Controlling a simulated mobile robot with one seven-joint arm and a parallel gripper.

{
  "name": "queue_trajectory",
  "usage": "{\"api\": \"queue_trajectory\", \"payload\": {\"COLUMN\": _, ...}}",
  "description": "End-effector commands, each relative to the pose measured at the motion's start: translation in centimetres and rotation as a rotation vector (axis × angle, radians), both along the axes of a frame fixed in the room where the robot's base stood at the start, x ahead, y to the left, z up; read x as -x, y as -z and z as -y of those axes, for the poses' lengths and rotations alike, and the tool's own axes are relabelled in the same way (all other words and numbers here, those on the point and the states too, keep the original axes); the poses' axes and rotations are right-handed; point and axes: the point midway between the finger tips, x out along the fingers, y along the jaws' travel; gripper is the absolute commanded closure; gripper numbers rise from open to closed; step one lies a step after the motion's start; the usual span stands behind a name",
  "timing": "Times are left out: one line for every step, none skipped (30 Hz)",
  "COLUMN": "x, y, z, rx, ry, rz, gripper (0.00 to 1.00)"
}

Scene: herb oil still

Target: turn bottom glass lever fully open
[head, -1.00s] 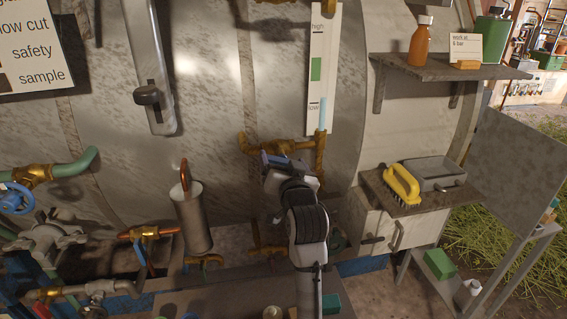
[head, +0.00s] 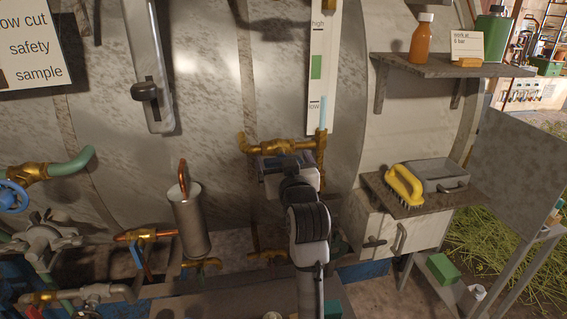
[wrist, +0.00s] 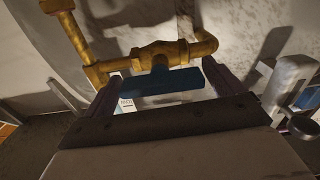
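The bottom glass lever is a dark blue bar (wrist: 160,83) under a brass valve (wrist: 158,53) in the wrist view. It lies nearly crosswise in the picture. My gripper (wrist: 163,90) is open, with one dark finger near each end of the bar; I cannot tell whether either touches it. In the head view the brass valve (head: 285,146) is at the foot of the level glass (head: 321,65), which is marked high and low. My gripper (head: 284,164) is just below that valve, and the lever is not clearly distinguishable there.
A cabinet (head: 385,235) with a yellow brush (head: 404,186) and a grey tray (head: 440,176) stands to the right. A metal cylinder (head: 190,225) hangs to the left. More brass pipework (head: 268,256) lies below my gripper. A shelf (head: 445,67) is at upper right.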

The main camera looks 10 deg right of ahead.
Motion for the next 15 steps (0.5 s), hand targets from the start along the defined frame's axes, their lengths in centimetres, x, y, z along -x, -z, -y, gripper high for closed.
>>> {"api": "queue_trajectory", "payload": {"x": 0.0, "y": 0.0, "z": 0.0, "rx": -0.001, "ry": 0.0, "rz": 0.0, "gripper": 0.0}}
{"api": "queue_trajectory", "payload": {"x": 0.0, "y": 0.0, "z": 0.0, "rx": -0.001, "ry": 0.0, "rz": 0.0, "gripper": 0.0}}
{"api": "queue_trajectory", "payload": {"x": 0.0, "y": 0.0, "z": 0.0, "rx": -0.001, "ry": 0.0, "rz": 0.0, "gripper": 0.0}}
{"api": "queue_trajectory", "payload": {"x": 0.0, "y": 0.0, "z": 0.0, "rx": -0.002, "ry": 0.0, "rz": 0.0, "gripper": 0.0}}
{"api": "queue_trajectory", "payload": {"x": 0.0, "y": 0.0, "z": 0.0, "rx": -0.002, "ry": 0.0, "rz": 0.0, "gripper": 0.0}}
{"api": "queue_trajectory", "payload": {"x": 0.0, "y": 0.0, "z": 0.0, "rx": -0.002, "ry": 0.0, "rz": 0.0, "gripper": 0.0}}
{"api": "queue_trajectory", "payload": {"x": 0.0, "y": 0.0, "z": 0.0, "rx": -0.002, "ry": 0.0, "rz": 0.0, "gripper": 0.0}}
{"api": "queue_trajectory", "payload": {"x": 0.1, "y": 0.0, "z": 0.0, "rx": -0.003, "ry": 0.0, "rz": 0.0, "gripper": 0.0}}
{"api": "queue_trajectory", "payload": {"x": 0.2, "y": 0.1, "z": 0.0, "rx": -0.003, "ry": 0.0, "rz": 0.0, "gripper": 0.0}}
{"api": "queue_trajectory", "payload": {"x": 0.4, "y": 0.1, "z": 0.0, "rx": -0.003, "ry": 0.0, "rz": 0.001, "gripper": 0.0}}
{"api": "queue_trajectory", "payload": {"x": 0.6, "y": 0.1, "z": 0.0, "rx": -0.003, "ry": 0.0, "rz": 0.001, "gripper": 0.0}}
{"api": "queue_trajectory", "payload": {"x": 1.1, "y": 0.1, "z": 0.1, "rx": -0.003, "ry": 0.001, "rz": 0.002, "gripper": 0.0}}
{"api": "queue_trajectory", "payload": {"x": 1.5, "y": 0.1, "z": 0.1, "rx": -0.003, "ry": 0.001, "rz": 0.002, "gripper": 0.0}}
{"api": "queue_trajectory", "payload": {"x": 2.0, "y": 0.2, "z": 0.1, "rx": -0.003, "ry": 0.001, "rz": 0.002, "gripper": 0.0}}
{"api": "queue_trajectory", "payload": {"x": 2.8, "y": 0.2, "z": 0.1, "rx": -0.002, "ry": 0.001, "rz": 0.003, "gripper": 0.0}}
